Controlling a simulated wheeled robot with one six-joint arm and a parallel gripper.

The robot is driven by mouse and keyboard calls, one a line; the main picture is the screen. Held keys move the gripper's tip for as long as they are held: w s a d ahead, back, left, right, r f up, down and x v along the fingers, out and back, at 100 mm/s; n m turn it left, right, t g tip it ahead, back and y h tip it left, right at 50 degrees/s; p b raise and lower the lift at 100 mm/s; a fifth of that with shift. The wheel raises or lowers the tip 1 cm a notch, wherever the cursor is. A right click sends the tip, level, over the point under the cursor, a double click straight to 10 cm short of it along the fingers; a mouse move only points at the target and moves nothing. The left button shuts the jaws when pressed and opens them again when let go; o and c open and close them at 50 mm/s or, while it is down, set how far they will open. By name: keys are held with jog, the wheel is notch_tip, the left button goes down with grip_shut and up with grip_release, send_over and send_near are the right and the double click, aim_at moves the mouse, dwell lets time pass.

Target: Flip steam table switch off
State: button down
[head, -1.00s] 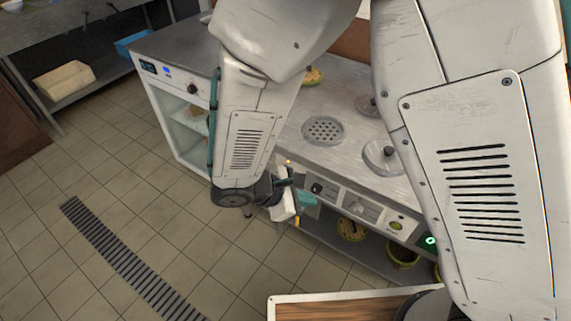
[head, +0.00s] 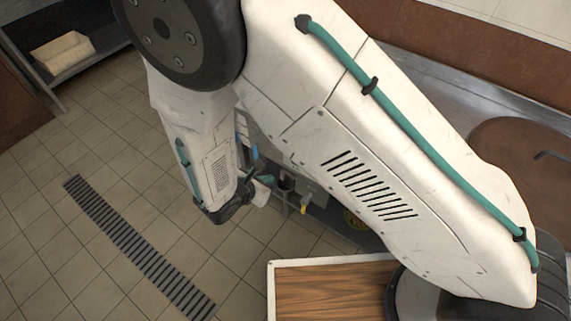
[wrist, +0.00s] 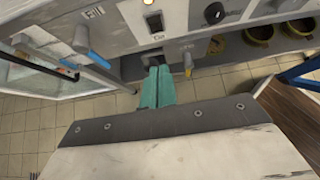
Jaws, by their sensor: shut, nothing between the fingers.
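In the wrist view the teal fingers of my gripper (wrist: 157,88) are shut and empty. They point at the steam table's front panel (wrist: 118,35), with the tips just below its lower part. A dark rocker switch (wrist: 154,22) sits on a pale plate above the fingertips, apart from them. Its on or off position is too small to tell. A dark part (wrist: 153,60) lies right at the fingertips; I cannot tell whether they touch. In the head view my gripper (head: 265,179) is low in front of the counter, and my arm hides most of the panel.
A black knob (wrist: 214,13) is right of the switch. A blue-handled tap (wrist: 87,46) sticks out at left, and a yellow-handled part (wrist: 187,65) hangs just right of the fingers. Yellow bowls (wrist: 257,36) stand on the lower shelf. Floor with a drain grate (head: 135,245) is clear at left.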

aim_at(296, 162)
jog(key=x, duration=0.4)
jog(key=r+x, duration=0.1)
jog(key=x, duration=0.7)
jog(key=shift+w+d+r, duration=0.3)
jog(key=shift+w+d, duration=0.05)
jog(key=shift+d, duration=0.05)
jog(key=shift+w+d+r, duration=0.1)
jog(key=shift+w+d, duration=0.3)
jog(key=shift+w, duration=0.15)
